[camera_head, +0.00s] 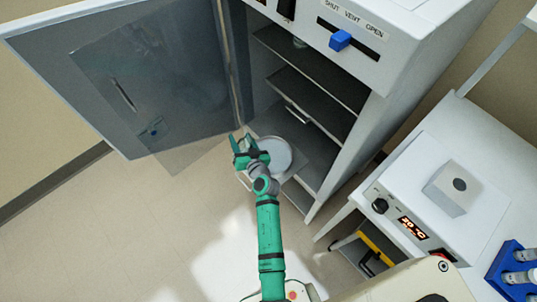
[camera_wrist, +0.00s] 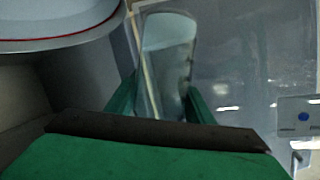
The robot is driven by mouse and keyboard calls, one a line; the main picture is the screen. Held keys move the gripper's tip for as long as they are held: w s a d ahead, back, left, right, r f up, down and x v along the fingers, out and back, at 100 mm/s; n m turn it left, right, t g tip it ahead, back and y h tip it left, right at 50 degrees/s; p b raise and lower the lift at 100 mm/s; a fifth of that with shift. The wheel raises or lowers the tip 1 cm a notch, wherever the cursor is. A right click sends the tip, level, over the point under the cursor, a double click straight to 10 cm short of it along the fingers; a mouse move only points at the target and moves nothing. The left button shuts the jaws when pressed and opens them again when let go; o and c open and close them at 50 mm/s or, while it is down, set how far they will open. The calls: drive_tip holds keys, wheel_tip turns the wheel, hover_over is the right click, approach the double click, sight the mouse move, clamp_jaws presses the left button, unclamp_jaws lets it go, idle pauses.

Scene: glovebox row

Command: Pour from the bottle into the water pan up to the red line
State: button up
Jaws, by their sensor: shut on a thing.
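My gripper (camera_head: 247,150) is at the open cabinet's doorway, beside the round pale water pan (camera_head: 277,153) low in the cabinet. In the wrist view the gripper (camera_wrist: 160,105) is shut on a clear bottle (camera_wrist: 167,60), which stands between its green fingers. The bottle's exact tilt and liquid level are hard to tell. The water pan (camera_wrist: 55,44) fills the upper left of the wrist view, to the left of the bottle and apart from it in the picture. Its red line (camera_wrist: 80,37) shows as an arc near the rim. I see no stream of liquid.
The cabinet door (camera_head: 130,75) stands wide open on the left. Dark shelves (camera_head: 315,80) are above the pan. A blue vent slider (camera_head: 340,40) is on the cabinet top. A bench with a heater unit (camera_head: 415,215) and a blue tube rack (camera_head: 515,270) stands at right. Floor at left is clear.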

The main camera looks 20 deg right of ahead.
drive_tip(key=n, duration=0.1)
drive_tip(key=a+n+g+h+p, duration=0.1)
drive_tip(key=shift+w+r+n+h, duration=0.15)
drive_tip(key=shift+r+n+h, duration=0.15)
drive_tip(key=shift+r+n, duration=0.1)
idle(0.3)
drive_tip(key=shift+a, duration=0.15)
drive_tip(key=shift+w, duration=0.2)
idle(0.5)
